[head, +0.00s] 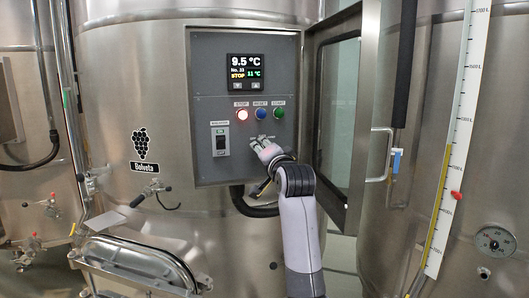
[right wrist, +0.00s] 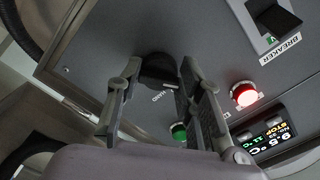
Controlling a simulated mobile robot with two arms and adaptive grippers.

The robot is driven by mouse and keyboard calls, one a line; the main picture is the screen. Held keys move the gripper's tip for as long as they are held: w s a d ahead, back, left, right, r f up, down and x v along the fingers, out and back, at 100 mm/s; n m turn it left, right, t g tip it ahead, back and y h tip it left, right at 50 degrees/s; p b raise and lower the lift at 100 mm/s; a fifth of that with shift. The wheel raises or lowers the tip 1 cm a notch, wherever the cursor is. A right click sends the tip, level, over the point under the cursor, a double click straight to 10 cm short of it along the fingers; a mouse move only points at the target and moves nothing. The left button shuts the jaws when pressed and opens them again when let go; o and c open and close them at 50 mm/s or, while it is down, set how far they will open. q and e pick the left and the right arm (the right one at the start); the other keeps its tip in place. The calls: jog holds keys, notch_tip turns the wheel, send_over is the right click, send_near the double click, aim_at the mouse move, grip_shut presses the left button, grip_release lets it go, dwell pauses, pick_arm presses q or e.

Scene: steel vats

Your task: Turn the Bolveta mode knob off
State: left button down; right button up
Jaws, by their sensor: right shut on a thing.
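The Bolveta mode knob (right wrist: 158,66) is a black rotary knob on the grey control panel (head: 212,108). In the right wrist view it sits between the fingertips of my right gripper (right wrist: 157,82), which is shut on it. A "HAND" label shows on the panel beside the knob; its other markings are hidden or too small to read. In the head view my right gripper (head: 262,142) reaches the lower right of the panel and hides the knob. The Bolveta grape logo (head: 142,146) is on the vat left of the panel. My left gripper is not in view.
Above the gripper are a lit red STOP button (head: 242,114), a blue button (head: 261,113) and a green button (head: 279,112). A breaker switch (head: 221,142) is to the left, the display (head: 248,71) above. The open cabinet door (head: 367,100) stands close right of my arm.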

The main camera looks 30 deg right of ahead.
jog(key=shift+f+n, duration=0.25)
jog(key=shift+n, duration=0.85)
jog(key=o, duration=1.2)
jog(key=shift+r, duration=0.1)
jog(key=shift+c, duration=0.2)
jog(key=v, duration=1.2)
